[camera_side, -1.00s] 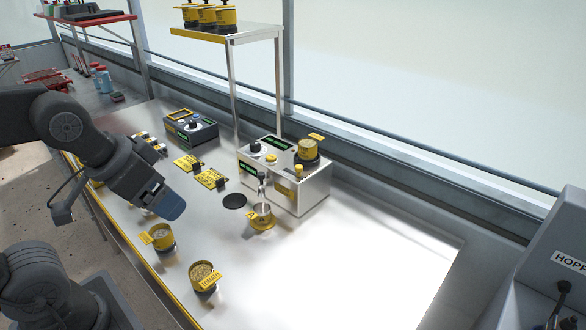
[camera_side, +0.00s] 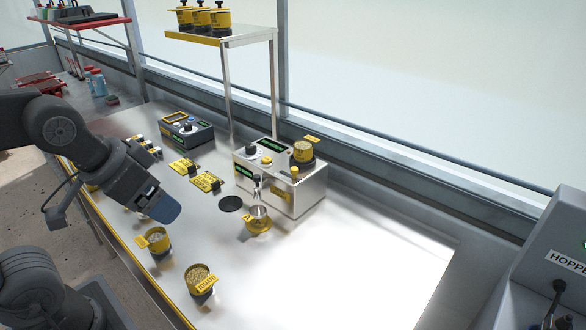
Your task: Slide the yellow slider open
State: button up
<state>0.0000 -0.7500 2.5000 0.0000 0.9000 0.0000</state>
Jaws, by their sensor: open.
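A silver seeder box (camera_side: 308,196) stands at the middle of the bench. A small yellow piece (camera_side: 281,194) on its front face looks like the slider, but it is too small to tell its position. A yellow cup of seeds (camera_side: 303,152) sits on top of the box, and a yellow-based cup (camera_side: 258,221) stands under its spout. My gripper (camera_side: 165,207), dark with blue fingertips, is open over the left front of the bench. It is well to the left of the box and touches nothing that I can see.
Two yellow seed cups (camera_side: 155,240) (camera_side: 200,279) stand near the front edge below my gripper. A shelf (camera_side: 230,37) rises behind. The bench's right side is clear.

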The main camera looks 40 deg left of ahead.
jog(key=shift+c, duration=0.2)
jog(key=shift+w+r, duration=0.1)
jog(key=shift+r, duration=0.05)
jog(key=shift+c, duration=0.8)
jog(key=shift+n+g, duration=0.3)
jog(key=shift+g, duration=0.3)
jog(key=w+r, duration=0.4)
jog(key=w, duration=0.1)
jog(key=w+r, duration=0.2)
jog(key=w, duration=0.1)
jog(key=shift+w+a, duration=0.2)
jog(key=shift+w, duration=0.05)
jog(key=c, duration=0.5)
jog(key=n+g, duration=0.2)
jog(key=g, duration=0.2)
send_over(294, 168)
notch_tip(294, 168, down, 7)
notch_tip(294, 168, down, 13)
jog(key=shift+f, duration=0.1)
jog(key=shift+c, duration=0.4)
grip_shut()
